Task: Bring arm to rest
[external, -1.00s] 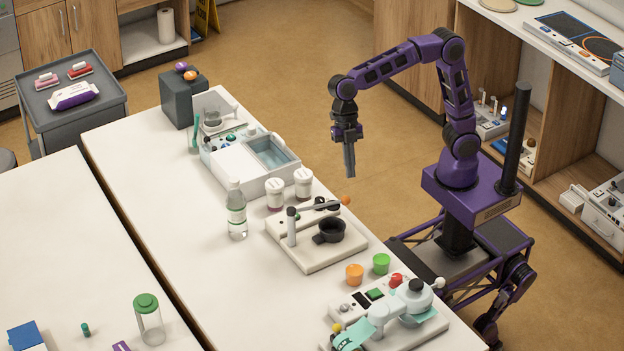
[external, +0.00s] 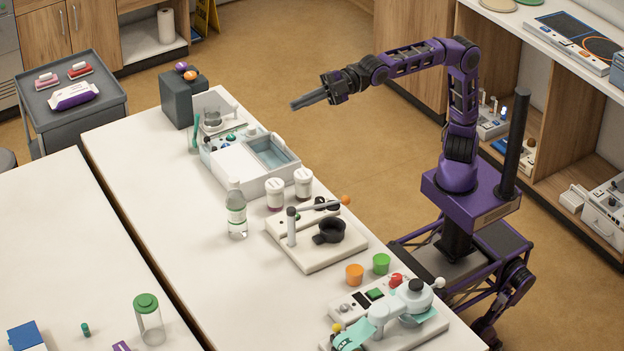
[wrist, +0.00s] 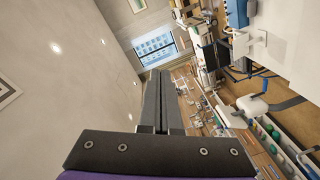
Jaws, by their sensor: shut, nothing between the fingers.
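My gripper (external: 309,99) is shut and empty at the end of my purple arm. In the external view it is held in the air, above the floor gap behind the white table, pointing left and slightly down. In the wrist view, the two grey fingers (wrist: 159,100) lie side by side, closed together, with a wall, ceiling lights and a tilted room beyond. Nothing touches the gripper.
The white table (external: 150,190) stands left of my base. It bears a bottle (external: 236,210), two white-lidded jars, a tray unit (external: 225,165), a lever device (external: 310,250) and orange and green cups. Open shelves stand at right. The air around my arm is clear.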

